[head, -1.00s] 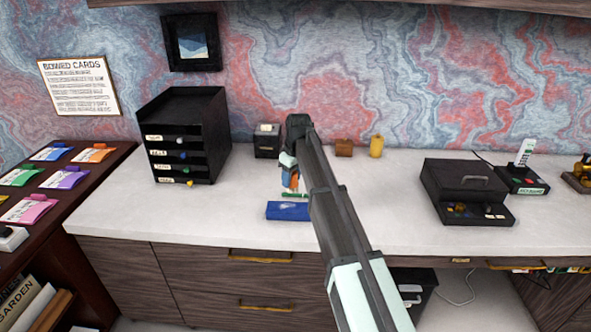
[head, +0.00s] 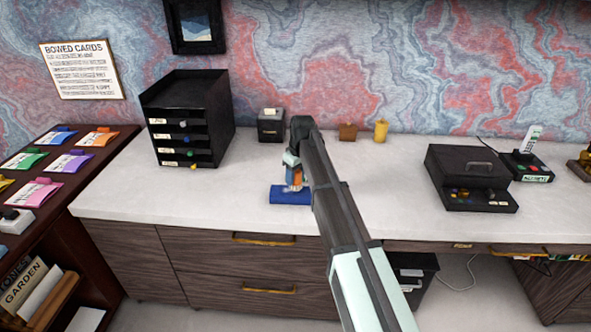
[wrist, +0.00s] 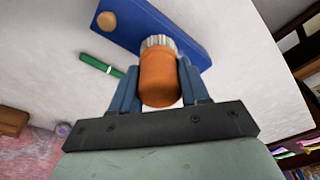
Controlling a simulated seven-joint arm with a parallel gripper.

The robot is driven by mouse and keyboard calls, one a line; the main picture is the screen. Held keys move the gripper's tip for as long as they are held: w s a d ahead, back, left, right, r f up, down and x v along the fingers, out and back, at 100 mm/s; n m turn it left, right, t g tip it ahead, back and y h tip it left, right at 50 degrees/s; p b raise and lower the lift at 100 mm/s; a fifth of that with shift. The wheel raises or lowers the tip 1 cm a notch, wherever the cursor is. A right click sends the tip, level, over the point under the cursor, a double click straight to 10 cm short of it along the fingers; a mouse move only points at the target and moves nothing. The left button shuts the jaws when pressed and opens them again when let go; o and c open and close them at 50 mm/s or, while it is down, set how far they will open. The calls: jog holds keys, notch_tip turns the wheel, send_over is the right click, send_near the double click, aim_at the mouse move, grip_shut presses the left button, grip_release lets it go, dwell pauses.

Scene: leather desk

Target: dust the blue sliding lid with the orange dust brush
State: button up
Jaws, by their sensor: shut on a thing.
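The blue sliding lid (head: 287,198) lies flat on the white desk top, near its front edge. In the wrist view the lid (wrist: 200,32) has a round tan knob (wrist: 106,20) near one end. My gripper (head: 293,181) is shut on the orange dust brush, with a finger on each side of its handle (wrist: 158,82). The brush's pale ribbed end (wrist: 158,42) points at the lid and overlaps its near edge in the wrist view. I cannot tell whether the bristles touch it. My arm hides part of the lid's right side in the head view.
A green stick (wrist: 98,64) lies beside the lid. A black drawer stack (head: 188,120) stands to the left, and a small black box (head: 271,126) behind. A brown block (head: 347,132) and a yellow cylinder (head: 380,131) stand at the back. A black cash box (head: 466,178) is right.

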jog(key=shift+f, duration=0.45)
jog(key=shift+w+f, duration=0.5)
jog(key=shift+w, duration=0.15)
jog(key=shift+c, duration=0.4)
jog(key=shift+s+a, duration=0.1)
jog(key=shift+a, duration=0.5)
jog(key=shift+s+d+f, duration=0.1)
jog(key=shift+s+d, duration=0.05)
jog(key=shift+s, duration=0.4)
jog(key=shift+w+a, duration=0.2)
jog(key=shift+a, duration=0.45)
jog(key=shift+w+d, duration=0.1)
jog(key=shift+w, duration=0.4)
jog(key=shift+a, duration=0.35)
jog(key=shift+s+a, duration=0.2)
jog(key=shift+s, duration=0.05)
jog(key=shift+s+d, duration=0.1)
jog(key=shift+s, duration=0.4)
notch_tip(320, 180, up, 2)
jog(key=shift+w+r, duration=0.1)
jog(key=shift+r, duration=3)
